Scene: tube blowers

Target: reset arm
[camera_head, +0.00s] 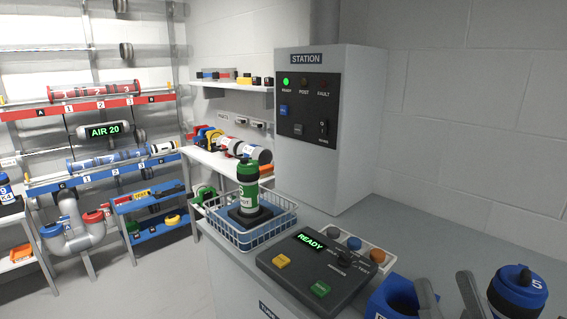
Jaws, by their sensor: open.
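My gripper (447,286) appears at the bottom right edge as two grey fingers, spread apart with nothing between them. Its palm and the rest of my arm are out of the frame. The fingers show between a blue block (392,299) on their left and a blue-capped canister marked 5 (518,290) on their right. I cannot tell whether they touch either one.
A dark control box (322,262) reading READY sits on the grey counter (420,243). Left of it, a white wire basket (226,236) holds a green canister (248,187). The grey STATION cabinet (345,150) stands behind. Shelves with tubes line the left.

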